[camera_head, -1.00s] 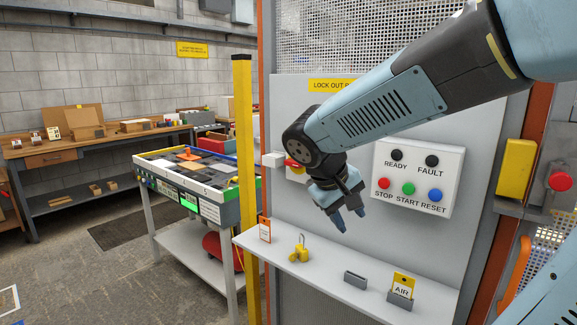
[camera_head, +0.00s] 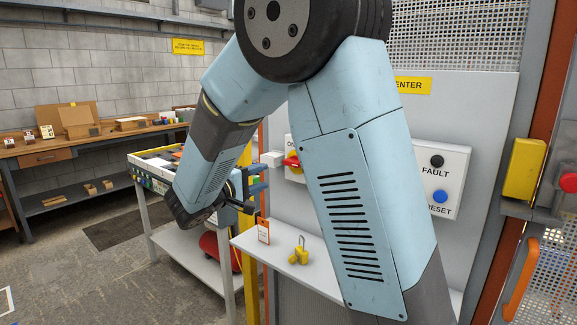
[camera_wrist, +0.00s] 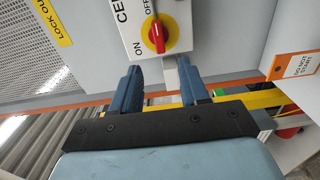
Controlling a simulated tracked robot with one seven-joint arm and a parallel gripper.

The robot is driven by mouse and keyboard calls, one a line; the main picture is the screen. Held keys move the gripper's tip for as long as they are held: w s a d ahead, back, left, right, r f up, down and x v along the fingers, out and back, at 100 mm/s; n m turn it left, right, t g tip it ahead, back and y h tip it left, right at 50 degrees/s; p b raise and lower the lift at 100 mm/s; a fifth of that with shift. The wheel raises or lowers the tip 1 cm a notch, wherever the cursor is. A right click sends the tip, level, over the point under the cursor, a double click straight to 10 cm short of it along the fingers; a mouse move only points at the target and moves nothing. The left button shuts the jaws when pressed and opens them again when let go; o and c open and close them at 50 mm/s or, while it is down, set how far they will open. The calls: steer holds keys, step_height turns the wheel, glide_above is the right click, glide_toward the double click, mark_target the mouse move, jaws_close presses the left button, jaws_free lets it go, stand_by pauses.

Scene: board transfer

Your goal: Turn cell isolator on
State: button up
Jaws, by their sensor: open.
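The cell isolator (camera_wrist: 157,34) is a red handle on a yellow disc, set on a white box (camera_wrist: 186,32) marked ON and OFF. In the wrist view the handle lies nearly upright in the picture, its upper end near the OFF mark. In the head view the isolator (camera_head: 291,161) shows at the left edge of my arm, which hides part of its box. My gripper (camera_wrist: 159,66) is open and empty, its fingers pointing toward the isolator and apart from it. In the head view my gripper (camera_head: 263,178) is left of the isolator.
A shelf (camera_head: 277,262) below holds a yellow padlock (camera_head: 299,252) and an orange-edged tag (camera_head: 263,230). A yellow post (camera_head: 250,270) stands close behind my gripper. A red button (camera_head: 568,183) is at far right.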

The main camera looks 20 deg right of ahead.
mark_target(290, 164)
steer(key=x, duration=1.3)
steer(key=shift+w+d, duration=0.15)
steer(key=shift+w, duration=0.15)
jaws_close()
